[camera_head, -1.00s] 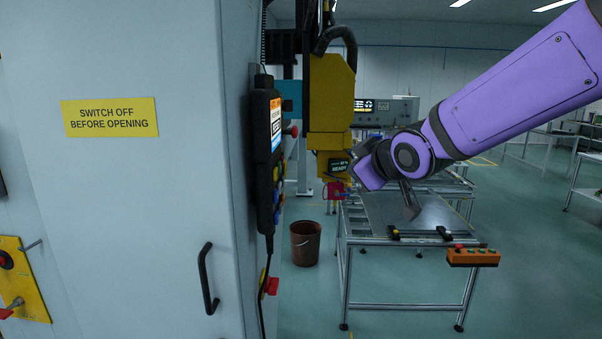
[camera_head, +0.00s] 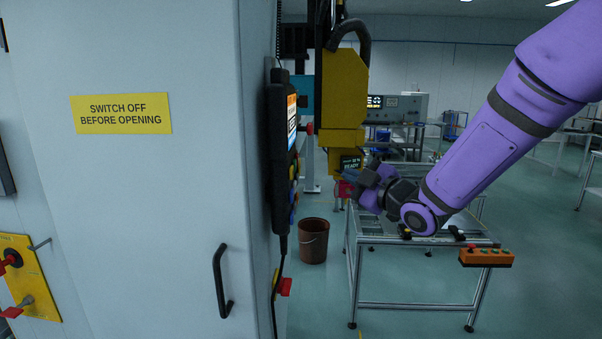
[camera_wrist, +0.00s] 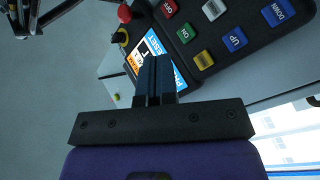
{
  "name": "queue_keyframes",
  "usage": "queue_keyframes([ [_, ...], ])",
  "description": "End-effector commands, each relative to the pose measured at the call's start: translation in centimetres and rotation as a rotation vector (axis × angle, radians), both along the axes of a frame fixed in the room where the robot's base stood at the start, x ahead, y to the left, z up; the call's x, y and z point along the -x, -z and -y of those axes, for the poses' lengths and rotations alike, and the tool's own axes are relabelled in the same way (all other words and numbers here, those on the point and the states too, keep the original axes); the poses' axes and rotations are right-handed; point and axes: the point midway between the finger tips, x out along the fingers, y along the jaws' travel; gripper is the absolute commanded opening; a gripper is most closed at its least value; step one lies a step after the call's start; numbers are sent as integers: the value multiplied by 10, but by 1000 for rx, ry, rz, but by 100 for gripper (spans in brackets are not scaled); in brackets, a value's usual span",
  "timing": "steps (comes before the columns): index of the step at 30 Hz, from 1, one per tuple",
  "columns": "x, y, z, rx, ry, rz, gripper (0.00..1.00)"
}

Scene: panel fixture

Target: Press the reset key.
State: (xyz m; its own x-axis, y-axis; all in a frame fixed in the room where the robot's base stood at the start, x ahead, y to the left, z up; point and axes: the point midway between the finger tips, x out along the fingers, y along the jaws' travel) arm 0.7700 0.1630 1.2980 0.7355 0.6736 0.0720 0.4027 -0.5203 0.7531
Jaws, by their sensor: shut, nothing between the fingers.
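The black control pendant (camera_head: 279,160) hangs on the side of the grey cabinet, seen nearly edge-on in the head view. In the wrist view its face (camera_wrist: 222,28) carries a red OFF key (camera_wrist: 169,8), a green ON key (camera_wrist: 186,33), blue UP (camera_wrist: 235,40) and DOWN (camera_wrist: 278,12) keys, a white key (camera_wrist: 213,9) and a yellow key (camera_wrist: 204,60). I cannot read a reset label on any key. My gripper (camera_wrist: 155,65) is shut and empty, its fingers covering part of the lit screen (camera_wrist: 134,60), which partly reads "RESET". In the head view it is right of the pendant, apart from it.
A red knob (camera_wrist: 124,12) sticks out near the screen. A yellow machine head (camera_head: 343,90) hangs behind my gripper. A metal-framed table (camera_head: 420,305) with an orange button box (camera_head: 486,258) stands below my arm. A brown bin (camera_head: 313,240) is on the floor.

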Motion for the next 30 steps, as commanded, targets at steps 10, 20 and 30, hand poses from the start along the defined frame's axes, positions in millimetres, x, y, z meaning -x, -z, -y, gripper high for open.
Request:
queue_keyframes([
  [10,0,0,-3,0,1,-1,0],
  [20,-1,0,-37,-1,0,-2,0],
  [30,-3,0,-75,0,1,-1,0],
])
